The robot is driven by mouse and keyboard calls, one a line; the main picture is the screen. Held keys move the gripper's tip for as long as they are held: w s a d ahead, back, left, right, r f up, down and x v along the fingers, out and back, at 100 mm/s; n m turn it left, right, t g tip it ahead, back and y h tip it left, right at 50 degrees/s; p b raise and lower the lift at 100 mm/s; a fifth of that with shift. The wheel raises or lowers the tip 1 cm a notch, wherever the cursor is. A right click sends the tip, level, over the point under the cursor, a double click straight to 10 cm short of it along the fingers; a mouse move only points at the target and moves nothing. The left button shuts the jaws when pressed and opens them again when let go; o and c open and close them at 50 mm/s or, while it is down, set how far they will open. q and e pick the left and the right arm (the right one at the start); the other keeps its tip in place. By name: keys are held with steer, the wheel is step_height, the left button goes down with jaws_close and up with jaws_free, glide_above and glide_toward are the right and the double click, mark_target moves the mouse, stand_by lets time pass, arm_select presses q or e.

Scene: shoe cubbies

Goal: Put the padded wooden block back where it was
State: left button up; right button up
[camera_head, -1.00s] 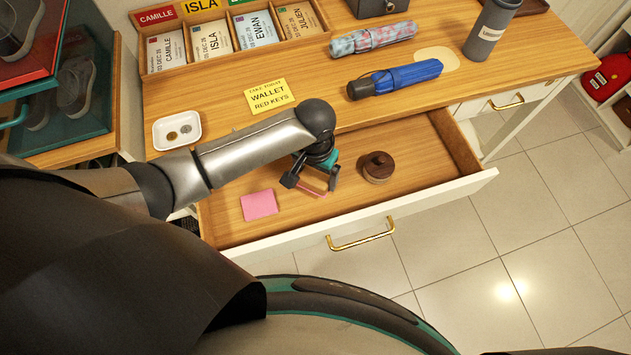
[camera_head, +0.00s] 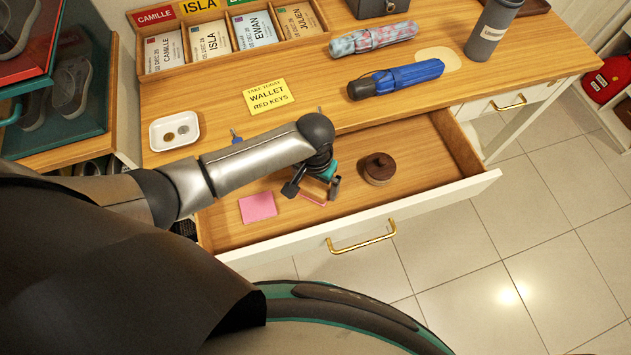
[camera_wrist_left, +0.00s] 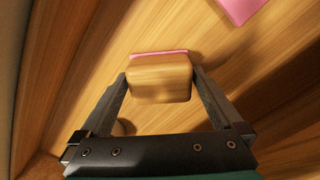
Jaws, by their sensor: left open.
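The padded wooden block shows in the left wrist view (camera_wrist_left: 160,82) as a light wooden block with a pink pad along its far edge. In the head view only a thin pink strip of the block (camera_head: 313,200) shows low in the open drawer; the gripper covers most of it. My left gripper (camera_head: 312,190) is open over the drawer, its fingers on either side of the block; I cannot tell whether they touch it. A flat pink pad (camera_head: 258,206) lies left of the block on the drawer floor. My right gripper is not in view.
The drawer (camera_head: 420,205) is pulled out, with a dark round knobbed wooden piece (camera_head: 379,168) to the right. On the desk are a yellow note (camera_head: 265,96), a coin dish (camera_head: 175,130) and a blue umbrella (camera_head: 396,78). My forearm partly hides a small blue thing (camera_head: 236,136).

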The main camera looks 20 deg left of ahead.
mark_target(315, 185)
arm_select(q)
step_height(315, 185, up, 12)
steer(key=p, duration=0.4)
steer(key=shift+s+r, duration=0.15)
